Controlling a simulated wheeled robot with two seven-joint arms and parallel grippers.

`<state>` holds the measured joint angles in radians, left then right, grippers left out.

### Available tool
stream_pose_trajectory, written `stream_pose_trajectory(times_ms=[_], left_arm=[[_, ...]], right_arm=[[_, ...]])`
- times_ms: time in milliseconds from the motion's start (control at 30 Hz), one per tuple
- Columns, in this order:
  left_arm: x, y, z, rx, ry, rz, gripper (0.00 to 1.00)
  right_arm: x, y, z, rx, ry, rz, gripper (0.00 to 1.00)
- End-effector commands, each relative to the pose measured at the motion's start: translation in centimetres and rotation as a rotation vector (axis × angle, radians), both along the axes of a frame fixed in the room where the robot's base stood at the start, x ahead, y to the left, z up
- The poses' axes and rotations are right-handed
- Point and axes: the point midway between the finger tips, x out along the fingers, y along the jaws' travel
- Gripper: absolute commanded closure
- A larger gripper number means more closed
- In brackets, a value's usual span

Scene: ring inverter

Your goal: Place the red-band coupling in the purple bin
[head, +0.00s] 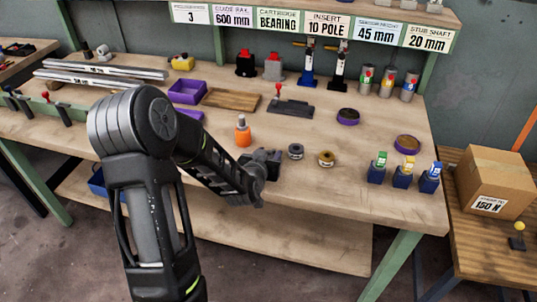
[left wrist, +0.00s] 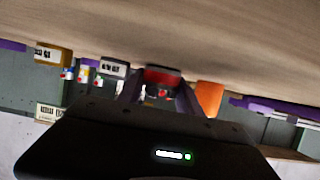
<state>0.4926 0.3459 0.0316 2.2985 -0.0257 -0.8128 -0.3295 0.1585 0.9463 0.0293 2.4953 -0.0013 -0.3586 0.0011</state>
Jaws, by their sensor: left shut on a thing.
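My left gripper (head: 270,158) is low over the middle of the workbench. In the left wrist view it (left wrist: 161,92) is shut on a dark ring-shaped part with a red band, the red-band coupling (left wrist: 163,73). In the head view I cannot make the coupling out at the gripper. A purple bin (head: 187,92) stands further back on the bench, left of the gripper. A second purple bin (head: 190,115) is partly hidden behind my left arm. My right gripper is in neither view.
An orange bottle (head: 243,131) stands just behind and left of the gripper. A grey coupling (head: 296,151) and a brass-coloured one (head: 326,158) are to its right. A wooden board (head: 231,99) lies beside the purple bin. Blue holders (head: 402,176) stand at the front right.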

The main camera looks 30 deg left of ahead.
Motion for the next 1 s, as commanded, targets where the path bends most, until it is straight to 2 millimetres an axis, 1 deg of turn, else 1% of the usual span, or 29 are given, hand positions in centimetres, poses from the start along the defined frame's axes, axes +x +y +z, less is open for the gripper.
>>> stream_pose_trajectory(times_ms=[167, 300, 333, 567, 600, 833, 1000], left_arm=[[0.05, 0.03, 0.13, 0.001, -0.003, 0.000, 1.00], [0.04, 0.03, -0.30, 0.001, -0.002, 0.000, 1.00], [-0.01, 0.03, -0.25, 0.000, 0.000, 0.001, 0.57], [-0.02, 0.03, -0.23, 0.000, 0.001, 0.001, 0.38], [-0.02, 0.04, -0.23, 0.000, 0.001, 0.001, 0.37], [-0.02, 0.05, -0.19, 0.000, 0.001, 0.001, 0.37], [-0.12, 0.02, 0.27, 0.000, 0.000, 0.001, 0.37]], right_arm=[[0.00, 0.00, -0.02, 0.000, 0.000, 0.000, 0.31], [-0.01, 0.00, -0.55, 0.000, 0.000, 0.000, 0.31], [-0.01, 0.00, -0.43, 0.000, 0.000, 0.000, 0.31], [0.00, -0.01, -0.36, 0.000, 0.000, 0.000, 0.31], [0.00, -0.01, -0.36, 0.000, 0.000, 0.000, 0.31], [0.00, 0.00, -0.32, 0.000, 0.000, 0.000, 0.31], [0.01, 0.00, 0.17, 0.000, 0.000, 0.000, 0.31]])
